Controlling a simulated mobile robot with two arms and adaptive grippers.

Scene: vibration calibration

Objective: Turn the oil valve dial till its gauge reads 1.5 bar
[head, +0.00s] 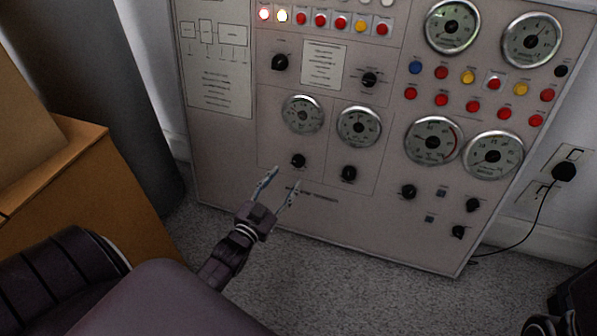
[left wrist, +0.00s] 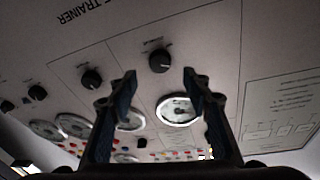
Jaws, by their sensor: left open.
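The grey trainer panel (head: 230,170) carries two small gauges, the left gauge (head: 302,115) and the right gauge (head: 358,126), each above a black dial. The left dial (head: 298,160) and right dial (head: 349,173) have labels too small to read, so I cannot tell which is the oil valve. The gauge readings are not legible. My left gripper (head: 284,180) is open and empty, just below the left dial and apart from it. In the left wrist view, upside down, this dial (left wrist: 160,61) appears between the fingertips (left wrist: 160,75), with its gauge (left wrist: 178,109) also between the fingers.
Larger gauges (head: 432,140), coloured buttons (head: 468,77) and more black knobs (head: 408,191) fill the panel's right side. An orange-brown cabinet (head: 90,190) stands at left. A plug with a cable (head: 564,171) is at right. Carpet (head: 330,280) in front is clear. A dark part, perhaps my right arm, shows bottom right.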

